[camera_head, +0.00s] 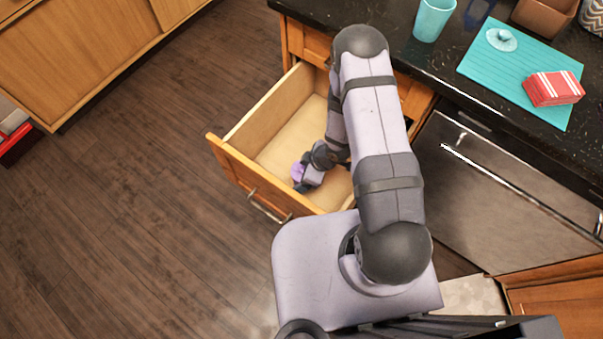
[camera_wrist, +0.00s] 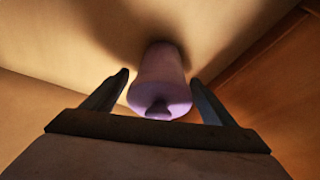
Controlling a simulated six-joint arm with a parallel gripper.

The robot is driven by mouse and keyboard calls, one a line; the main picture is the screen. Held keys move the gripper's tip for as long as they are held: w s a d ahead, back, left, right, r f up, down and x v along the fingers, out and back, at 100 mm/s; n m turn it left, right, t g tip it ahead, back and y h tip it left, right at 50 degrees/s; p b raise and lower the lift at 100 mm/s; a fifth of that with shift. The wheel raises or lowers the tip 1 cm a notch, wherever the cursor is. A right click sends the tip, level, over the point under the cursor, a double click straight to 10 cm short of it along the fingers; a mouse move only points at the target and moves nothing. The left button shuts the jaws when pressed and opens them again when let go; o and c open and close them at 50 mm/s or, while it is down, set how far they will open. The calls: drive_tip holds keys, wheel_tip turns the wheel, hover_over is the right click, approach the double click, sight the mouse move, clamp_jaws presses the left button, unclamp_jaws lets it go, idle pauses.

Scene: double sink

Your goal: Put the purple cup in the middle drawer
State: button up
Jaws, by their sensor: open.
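The purple cup (camera_wrist: 162,78) is inside the open drawer, against its pale wooden floor in the wrist view. In the head view only a small purple part of the cup (camera_head: 298,172) shows beside my gripper (camera_head: 308,178). My gripper reaches down into the drawer (camera_head: 237,172). In the wrist view my gripper (camera_wrist: 160,95) has its two dark fingers spread, one on each side of the cup, with gaps between the fingers and the cup. My arm hides part of the drawer's right side.
The black counter (camera_head: 440,65) above holds a teal cup (camera_head: 433,18), a teal board (camera_head: 480,72) and a red-and-white striped box (camera_head: 553,89). A dishwasher front (camera_head: 490,190) is right of the drawer. The wooden floor (camera_head: 130,210) to the left is clear.

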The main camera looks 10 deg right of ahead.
drive_tip(key=shift+r, duration=0.15)
drive_tip(key=p+v, duration=0.2)
drive_tip(key=v, duration=1)
drive_tip(key=w+d+r+m+h, duration=0.2)
drive_tip(key=d+r+m+h, duration=0.35)
drive_tip(key=d+r, duration=0.4)
drive_tip(key=s+a+r+m+g, duration=0.1)
drive_tip(key=s+a+r+m, duration=0.2)
drive_tip(key=s+r, duration=0.2)
drive_tip(key=s+a+r+m+g+y, duration=0.1)
drive_tip(key=s+a+r+m, duration=0.2)
drive_tip(key=s+r, duration=0.3)
drive_tip(key=shift+r+m, duration=0.55)
drive_tip(key=shift+s+r+y+p, duration=0.1)
drive_tip(key=shift+y+p, duration=0.15)
drive_tip(key=shift+p, duration=0.05)
